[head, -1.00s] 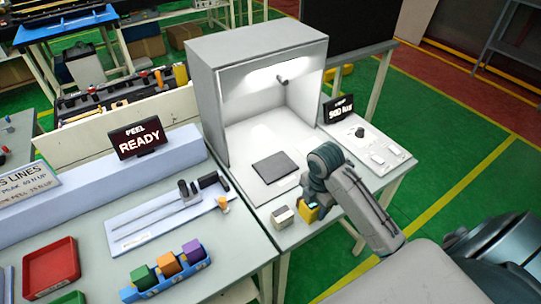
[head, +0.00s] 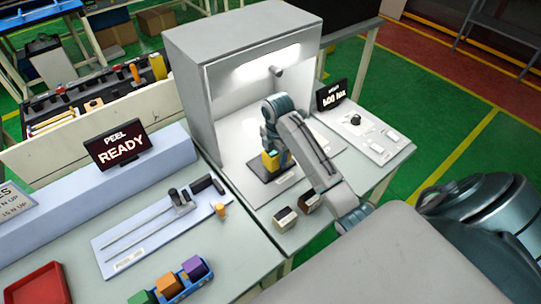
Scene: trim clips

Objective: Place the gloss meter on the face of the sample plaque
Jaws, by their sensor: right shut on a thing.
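The sample plaque (head: 257,168) is a dark flat square lying on the white floor of the open light booth. The gripper and forearm hide part of the plaque. My left gripper is not in view.
The booth (head: 188,95) has walls on its sides and a roof. A lux display (head: 331,96) and control panel (head: 366,133) are to the right, a peel tester (head: 160,222) to the left.

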